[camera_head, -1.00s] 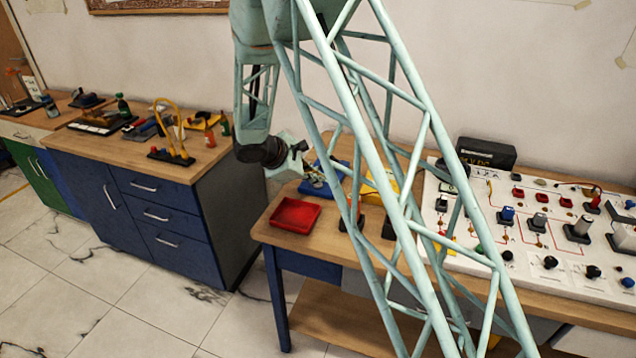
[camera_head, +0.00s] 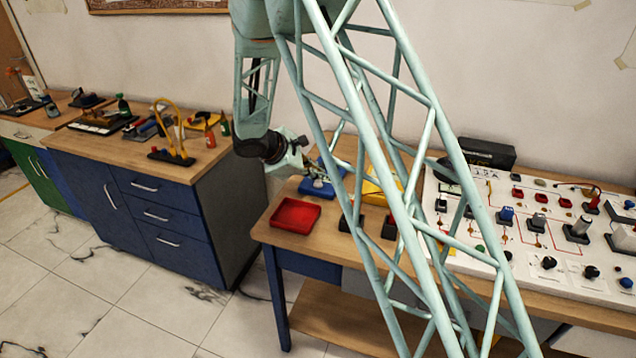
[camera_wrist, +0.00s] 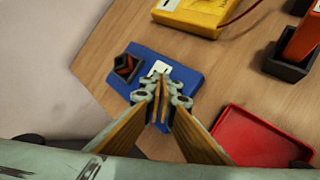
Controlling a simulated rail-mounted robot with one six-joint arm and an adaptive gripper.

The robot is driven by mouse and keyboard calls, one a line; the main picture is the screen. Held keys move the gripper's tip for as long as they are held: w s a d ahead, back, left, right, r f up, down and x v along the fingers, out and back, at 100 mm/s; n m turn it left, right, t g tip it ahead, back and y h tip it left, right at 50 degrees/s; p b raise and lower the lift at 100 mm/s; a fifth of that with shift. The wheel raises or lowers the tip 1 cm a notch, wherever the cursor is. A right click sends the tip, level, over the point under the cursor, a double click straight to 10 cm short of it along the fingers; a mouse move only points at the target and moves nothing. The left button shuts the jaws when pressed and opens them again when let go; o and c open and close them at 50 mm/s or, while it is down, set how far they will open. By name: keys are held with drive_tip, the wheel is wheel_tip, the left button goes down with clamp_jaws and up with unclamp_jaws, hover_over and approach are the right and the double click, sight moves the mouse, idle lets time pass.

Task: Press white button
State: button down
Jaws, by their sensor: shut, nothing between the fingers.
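A blue box (camera_wrist: 176,92) lies on the wooden table, and it also shows in the head view (camera_head: 322,184). A small white square piece (camera_wrist: 159,67) shows on its top, just past my fingertips, partly covered by them; I take it for the white button. A black and red switch (camera_wrist: 124,67) sits on the same box, left of the white piece. My gripper (camera_wrist: 161,84) is shut and empty, over the middle of the box in the wrist view. Whether the tips touch the white piece cannot be told.
A red tray (camera_head: 296,215) lies at the table's left front. A yellow device (camera_wrist: 197,12) with a red lead is beyond the box. A dark holder with an orange item (camera_wrist: 296,50) stands to the right. A white control panel (camera_head: 520,262) fills the table's right side.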

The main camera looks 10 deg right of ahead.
sight(319, 184)
drive_tip(key=shift+r, duration=0.2)
drive_tip(key=shift+r+p, duration=1.05)
drive_tip(key=shift+r, duration=1.3)
drive_tip(key=s+d+r+m+g+y, duration=0.1)
drive_tip(key=s+d+r+m, duration=0.2)
drive_tip(key=s+r, duration=0.55)
drive_tip(key=s+d+r+m+g+y, duration=0.1)
drive_tip(key=s+d+r+m, duration=0.15)
drive_tip(key=s+r, duration=0.6)
drive_tip(key=s+d+r+m, duration=0.25)
drive_tip(key=s+r, duration=0.35)
drive_tip(key=s, duration=0.5)
drive_tip(key=s+a+r+m+y, duration=0.1)
drive_tip(key=s+a+m+y, duration=0.1)
drive_tip(key=s, duration=0.8)
drive_tip(key=s+a+r+m+y, duration=0.2)
drive_tip(key=s+a+m, duration=0.1)
drive_tip(key=s, duration=0.8)
drive_tip(key=s+a+r+m+t+y, duration=0.1)
drive_tip(key=s+a+m, duration=0.1)
drive_tip(key=s, duration=0.8)
drive_tip(key=shift+s+a+r+m+y, duration=0.2)
drive_tip(key=shift+a+r+m+y, duration=0.1)
drive_tip(key=shift+a+y, duration=0.1)
